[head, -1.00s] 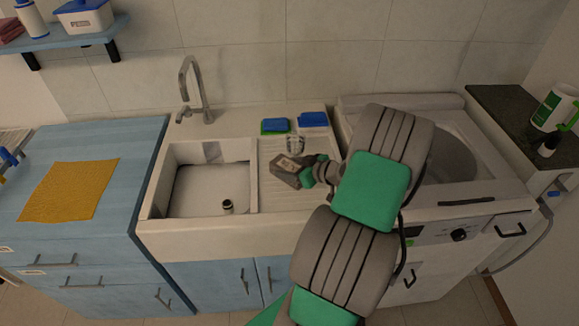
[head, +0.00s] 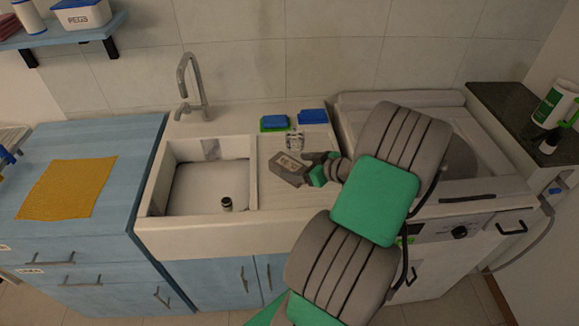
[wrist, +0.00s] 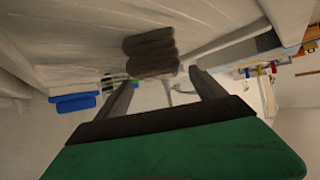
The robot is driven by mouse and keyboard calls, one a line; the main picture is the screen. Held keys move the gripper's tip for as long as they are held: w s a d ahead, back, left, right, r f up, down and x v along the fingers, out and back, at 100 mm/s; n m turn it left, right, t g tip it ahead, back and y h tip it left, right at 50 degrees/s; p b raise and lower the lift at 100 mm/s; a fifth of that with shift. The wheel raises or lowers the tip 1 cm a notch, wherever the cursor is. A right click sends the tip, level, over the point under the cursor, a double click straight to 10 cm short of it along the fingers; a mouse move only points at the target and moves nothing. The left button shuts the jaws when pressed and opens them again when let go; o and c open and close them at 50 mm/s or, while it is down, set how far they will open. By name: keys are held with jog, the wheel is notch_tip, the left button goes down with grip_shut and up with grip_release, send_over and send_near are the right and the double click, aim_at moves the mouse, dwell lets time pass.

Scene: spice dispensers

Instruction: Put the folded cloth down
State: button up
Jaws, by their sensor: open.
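A dark grey-brown, layered bundle that looks like the folded cloth (wrist: 150,52) shows in the wrist view, against the pale ridged surface. My gripper (wrist: 164,78) is open in that view, one finger on each side below the bundle. The bundle appears just beyond the fingertips; I cannot tell whether it touches them. In the head view my gripper (head: 294,141) is over the ridged drainboard (head: 275,192), right of the basin.
The sink basin (head: 190,205) is left of the drainboard. Blue-and-green sponges (head: 274,123) and a blue item (head: 312,117) lie behind my gripper. A mustard cloth (head: 68,188) lies flat on the blue counter. A washing machine (head: 465,205) stands at right.

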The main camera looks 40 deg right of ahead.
jog(key=b+v, duration=0.1)
jog(key=v, duration=0.7)
jog(key=w+a+g, duration=0.3)
jog(key=a, duration=0.5)
jog(key=w+a+g, duration=0.3)
jog(key=a, duration=0.5)
jog(key=s+a+r+m+g+h, duration=0.1)
jog(key=s+a+r, duration=0.1)
jog(key=s+a, duration=0.2)
jog(key=s+a+r+m+g+h, duration=0.1)
jog(key=s+a+r, duration=0.2)
jog(key=a, duration=0.8)
jog(key=shift+s+r, duration=0.2)
jog(key=shift+s, duration=0.55)
